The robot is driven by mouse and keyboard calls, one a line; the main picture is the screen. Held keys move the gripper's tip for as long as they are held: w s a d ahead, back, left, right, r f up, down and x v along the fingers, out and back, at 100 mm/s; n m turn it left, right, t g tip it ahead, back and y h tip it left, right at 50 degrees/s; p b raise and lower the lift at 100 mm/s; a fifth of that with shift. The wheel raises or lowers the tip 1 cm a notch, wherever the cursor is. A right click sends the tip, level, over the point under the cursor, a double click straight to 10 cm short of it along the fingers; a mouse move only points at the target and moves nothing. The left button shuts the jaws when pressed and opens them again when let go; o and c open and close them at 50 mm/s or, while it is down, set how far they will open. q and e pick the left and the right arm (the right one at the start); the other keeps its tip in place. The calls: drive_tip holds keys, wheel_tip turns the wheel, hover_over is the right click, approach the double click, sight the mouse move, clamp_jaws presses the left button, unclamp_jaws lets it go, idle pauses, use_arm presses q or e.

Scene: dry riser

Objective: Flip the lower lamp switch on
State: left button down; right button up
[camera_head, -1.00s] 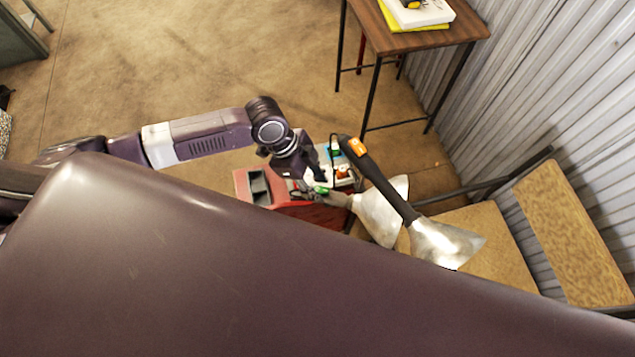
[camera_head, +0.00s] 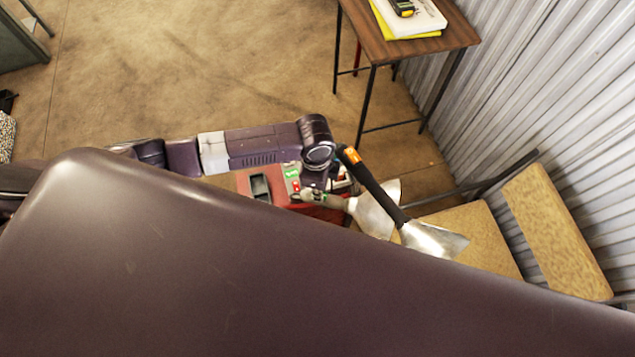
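My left arm comes in from the left, and its dark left gripper (camera_head: 316,180) points down over the right part of a red box (camera_head: 257,186). The wrist hides most of the gripper, and its fingertips do not show clearly. The box top has a dark recess and a small green and red patch (camera_head: 292,178) right beside the gripper. I cannot make out a lamp switch. My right gripper is not in view.
A small wooden table (camera_head: 440,42) with a yellow and white stack stands at the back right. A large dark purple surface fills the foreground. The floor behind the box is open.

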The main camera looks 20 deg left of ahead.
use_arm(q)
drive_tip(key=shift+d+y, duration=0.1)
drive_tip(key=shift+y, duration=0.2)
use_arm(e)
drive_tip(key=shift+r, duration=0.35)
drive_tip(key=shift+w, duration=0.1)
use_arm(q)
drive_tip(key=c, duration=2)
unclamp_jaws()
drive_tip(key=shift+o, duration=0.8)
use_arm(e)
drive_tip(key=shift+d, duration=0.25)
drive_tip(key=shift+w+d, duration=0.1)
use_arm(q)
wheel_tip(320, 180, up, 12)
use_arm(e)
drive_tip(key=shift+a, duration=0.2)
